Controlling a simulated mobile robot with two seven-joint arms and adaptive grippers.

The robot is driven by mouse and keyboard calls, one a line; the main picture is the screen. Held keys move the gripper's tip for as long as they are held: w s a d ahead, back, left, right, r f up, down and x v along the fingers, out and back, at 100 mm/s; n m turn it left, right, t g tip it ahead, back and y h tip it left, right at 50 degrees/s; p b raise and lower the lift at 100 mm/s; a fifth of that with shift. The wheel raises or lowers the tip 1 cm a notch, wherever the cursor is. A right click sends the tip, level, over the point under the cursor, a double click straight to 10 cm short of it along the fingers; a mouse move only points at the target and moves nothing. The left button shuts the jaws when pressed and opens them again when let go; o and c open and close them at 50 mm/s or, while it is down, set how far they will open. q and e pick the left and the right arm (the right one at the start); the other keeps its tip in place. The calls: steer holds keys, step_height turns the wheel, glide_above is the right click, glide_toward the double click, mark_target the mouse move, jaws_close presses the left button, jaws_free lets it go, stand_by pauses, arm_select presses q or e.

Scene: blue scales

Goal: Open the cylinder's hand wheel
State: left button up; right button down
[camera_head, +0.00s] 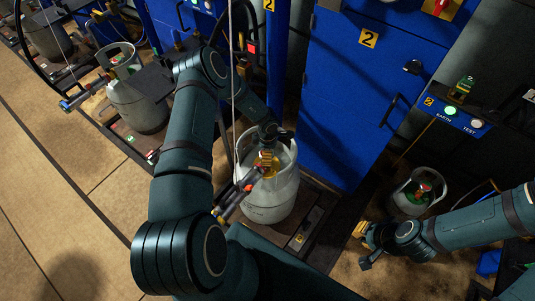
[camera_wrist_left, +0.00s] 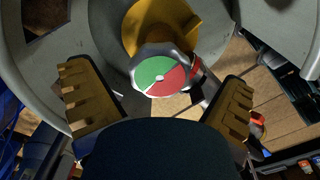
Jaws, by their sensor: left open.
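The light grey cylinder (camera_head: 270,205) stands upright on the scale in the middle of the head view. Its hand wheel (camera_wrist_left: 158,76), with a green and red face, sits in front of a yellow valve part (camera_wrist_left: 150,25) in the left wrist view. My left gripper (camera_head: 268,152) is over the cylinder's top. In the wrist view its yellow-padded fingers (camera_wrist_left: 158,88) are open, one on each side of the wheel, with gaps. In the head view the gripper largely hides the wheel. My right gripper (camera_head: 370,243) hangs low at the right, apart from the cylinder; its opening is unclear.
A blue cabinet (camera_head: 340,100) stands behind the cylinder. A smaller cylinder (camera_head: 412,196) is near my right arm. Another grey cylinder (camera_head: 138,100) stands at the left. A hose with a dark connector (camera_head: 232,200) is beside the middle cylinder.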

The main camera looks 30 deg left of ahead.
arm_select(q)
steer(key=shift+f, duration=0.45)
steer(key=c, duration=1.2)
steer(key=shift+c, duration=0.2)
